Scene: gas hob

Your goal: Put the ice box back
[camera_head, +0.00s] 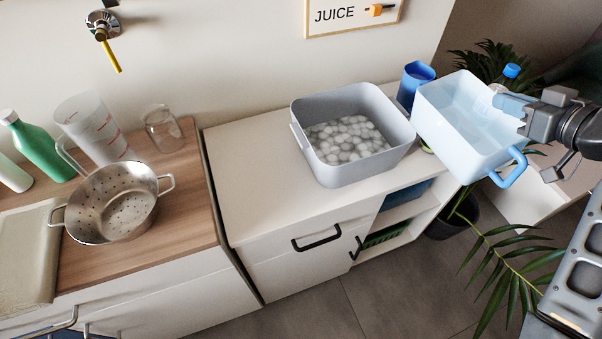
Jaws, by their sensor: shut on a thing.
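A light blue, see-through box (453,135) with blue handles hangs in the air at the right, past the right end of the white counter. It is tilted, and its open top shows it looks empty. My gripper (522,108) is shut on the box's far-right handle. The fingertips are partly hidden. A grey bin (340,172) with rounded corners stands on the white counter just left of the box. It holds many white ice-like lumps (346,138).
A blue cup (414,82) stands behind the box. The white counter (240,178) is clear left of the bin. Open shelves (398,213) lie below its right end. A metal colander (112,203) sits on the wooden counter at left. Plant leaves (508,262) spread below the box.

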